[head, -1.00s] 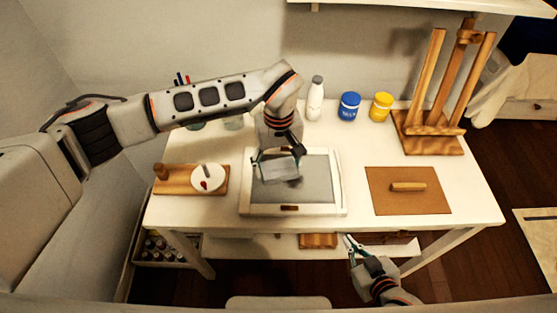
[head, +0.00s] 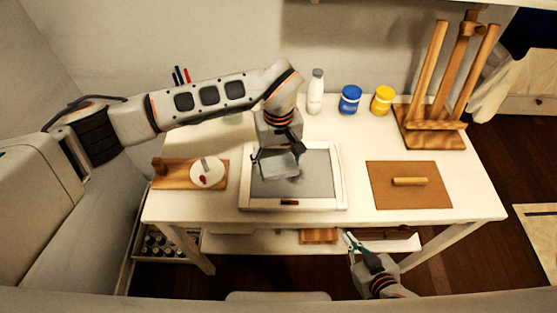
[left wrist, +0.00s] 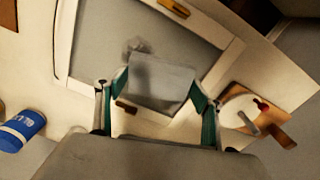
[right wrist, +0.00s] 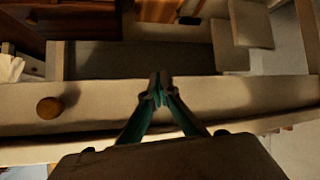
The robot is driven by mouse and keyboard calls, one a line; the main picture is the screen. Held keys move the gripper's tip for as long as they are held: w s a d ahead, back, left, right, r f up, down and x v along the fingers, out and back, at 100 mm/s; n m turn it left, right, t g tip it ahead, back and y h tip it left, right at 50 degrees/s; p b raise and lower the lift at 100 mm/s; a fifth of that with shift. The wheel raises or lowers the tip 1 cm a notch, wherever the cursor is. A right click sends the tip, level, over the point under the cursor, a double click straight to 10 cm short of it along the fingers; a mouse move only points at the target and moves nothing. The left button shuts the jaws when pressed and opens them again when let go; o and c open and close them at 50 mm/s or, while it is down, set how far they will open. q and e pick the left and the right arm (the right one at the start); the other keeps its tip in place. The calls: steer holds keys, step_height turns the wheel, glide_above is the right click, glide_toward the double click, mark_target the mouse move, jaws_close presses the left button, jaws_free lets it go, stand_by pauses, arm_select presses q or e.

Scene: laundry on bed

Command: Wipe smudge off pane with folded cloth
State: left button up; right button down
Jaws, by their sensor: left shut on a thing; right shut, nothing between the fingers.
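A grey pane (head: 318,185) in a white frame lies flat on the white table. My left gripper (head: 275,158) is shut on a folded grey cloth (head: 280,168) over the pane's left part. In the left wrist view, the cloth (left wrist: 162,82) spans between the fingers. A dark smudge (left wrist: 136,45) shows on the pane just beyond the cloth's edge. I cannot tell whether the cloth touches the pane. My right gripper (head: 347,236) is shut and empty at the table's front edge, low down; its closed fingertips show in the right wrist view (right wrist: 160,88).
A wooden board (head: 172,176) with a white disc stands left of the pane. A brown board with a handle (head: 410,182) lies right. A white bottle (head: 316,92), blue jar (head: 350,100), yellow jar (head: 382,100) and wooden easel (head: 432,138) stand at the back.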

mark_target(296, 164)
arm_select(q)
steer(key=shift+f+b, duration=0.45)
steer(key=shift+f, duration=0.45)
arm_select(e)
steer(key=shift+s+f, duration=0.15)
steer(key=shift+f, duration=0.4)
arm_select(q)
steer(key=shift+d+r+b, duration=0.1)
steer(key=shift+d+b, duration=0.45)
steer(key=shift+d, duration=1.4)
steer(key=shift+d+b, duration=0.75)
steer(key=shift+d, duration=1.05)
steer(key=shift+a, duration=0.2)
steer(key=shift+a+p, duration=0.7)
steer(key=shift+a, duration=0.55)
steer(key=shift+a+f+p, duration=0.2)
steer(key=shift+a+p, duration=0.4)
steer(key=shift+a, duration=1.4)
steer(key=shift+s+a+f, duration=0.1)
steer(key=shift+a+f, duration=0.1)
steer(key=shift+a, duration=0.25)
